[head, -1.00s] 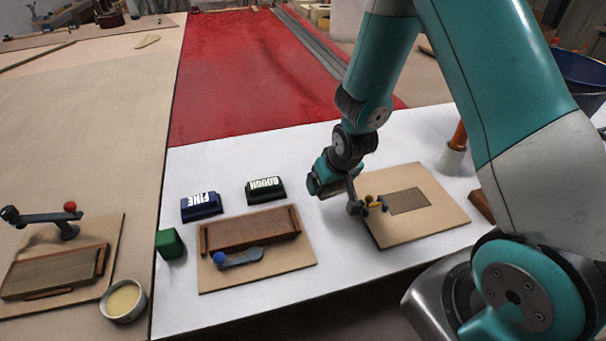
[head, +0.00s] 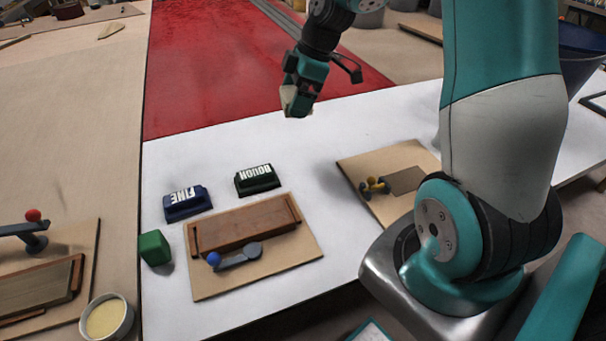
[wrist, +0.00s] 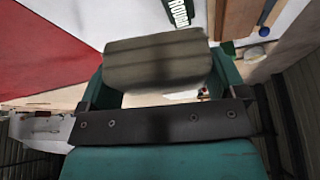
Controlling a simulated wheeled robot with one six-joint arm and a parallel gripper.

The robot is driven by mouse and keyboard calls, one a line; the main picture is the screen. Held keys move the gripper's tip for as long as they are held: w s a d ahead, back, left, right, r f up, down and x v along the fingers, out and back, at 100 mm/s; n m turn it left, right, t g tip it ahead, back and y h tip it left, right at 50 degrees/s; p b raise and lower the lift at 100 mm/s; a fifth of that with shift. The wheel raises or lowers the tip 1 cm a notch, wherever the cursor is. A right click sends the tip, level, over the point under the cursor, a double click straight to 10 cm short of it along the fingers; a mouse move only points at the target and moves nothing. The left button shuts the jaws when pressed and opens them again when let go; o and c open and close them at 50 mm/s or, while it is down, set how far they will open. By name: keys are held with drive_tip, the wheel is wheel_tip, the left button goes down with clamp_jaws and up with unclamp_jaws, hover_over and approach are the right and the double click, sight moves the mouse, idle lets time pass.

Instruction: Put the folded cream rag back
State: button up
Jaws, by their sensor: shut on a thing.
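The folded cream rag (head: 289,99) hangs in my gripper (head: 297,103), high above the far edge of the white sheet and the red strip in the head view.
Below are a blue FINE block (head: 187,204), a dark green ROUGH block (head: 257,179), a green cube (head: 154,248) and a board with a brown wooden piece (head: 245,225). Another board (head: 365,167) holds a small yellow-and-black item (head: 374,186). A tin (head: 106,317) stands lower left.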

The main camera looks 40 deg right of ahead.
sight(300, 170)
drive_tip(key=shift+s+d+r+n+g, duration=0.3)
drive_tip(key=shift+s+d+r+n, duration=0.25)
drive_tip(key=shift+r+n, duration=0.35)
wheel_tip(300, 170, down, 20)
drive_tip(key=shift+d+r+b, duration=0.1)
drive_tip(key=shift+b, duration=0.4)
drive_tip(key=o, duration=0.6)
